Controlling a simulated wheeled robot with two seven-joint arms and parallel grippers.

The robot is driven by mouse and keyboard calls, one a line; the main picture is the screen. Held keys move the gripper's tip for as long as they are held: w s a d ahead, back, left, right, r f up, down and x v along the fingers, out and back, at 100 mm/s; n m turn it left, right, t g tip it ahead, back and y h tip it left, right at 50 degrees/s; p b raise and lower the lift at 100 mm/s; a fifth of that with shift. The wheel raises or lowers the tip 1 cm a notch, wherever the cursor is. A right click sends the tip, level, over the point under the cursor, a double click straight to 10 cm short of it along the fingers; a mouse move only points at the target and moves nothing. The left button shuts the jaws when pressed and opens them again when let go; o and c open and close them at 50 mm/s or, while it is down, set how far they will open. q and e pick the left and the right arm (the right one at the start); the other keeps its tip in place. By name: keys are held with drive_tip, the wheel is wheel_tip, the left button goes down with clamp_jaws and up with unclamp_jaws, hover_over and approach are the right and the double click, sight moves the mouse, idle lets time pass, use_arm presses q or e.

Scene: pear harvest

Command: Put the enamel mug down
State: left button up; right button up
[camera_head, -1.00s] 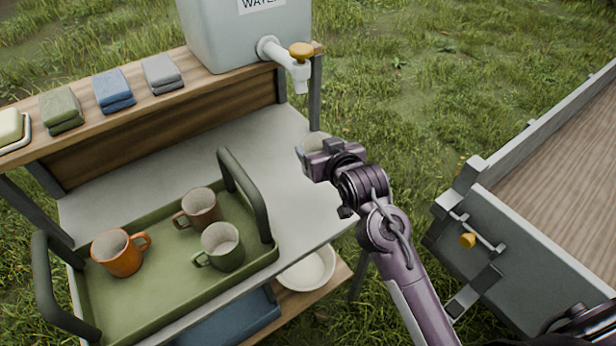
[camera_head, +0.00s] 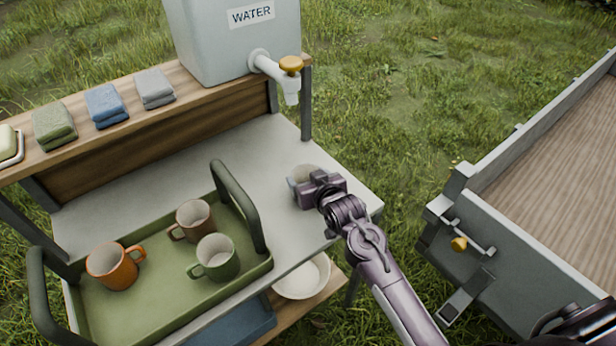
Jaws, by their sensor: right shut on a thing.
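The enamel mug (camera_head: 298,177), pale with a whitish inside, is partly hidden behind my right gripper (camera_head: 314,186). That gripper is shut on it and keeps it upright at the right part of the grey countertop (camera_head: 255,150), right of the green tray. I cannot tell whether the mug's base touches the countertop. My left gripper is not in view.
The green tray (camera_head: 150,308) holds an orange mug (camera_head: 113,266), a brown mug (camera_head: 194,220) and a green mug (camera_head: 216,257). A water tank (camera_head: 235,45) with a tap (camera_head: 275,72) stands behind. A white bowl (camera_head: 302,277) sits on the lower shelf.

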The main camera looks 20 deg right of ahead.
drive_tip(key=shift+f, duration=0.1)
drive_tip(key=o, duration=1.2)
drive_tip(key=shift+o, duration=0.2)
drive_tip(key=b+v, duration=0.1)
drive_tip(key=v, duration=1.1)
drive_tip(key=shift+r, duration=0.2)
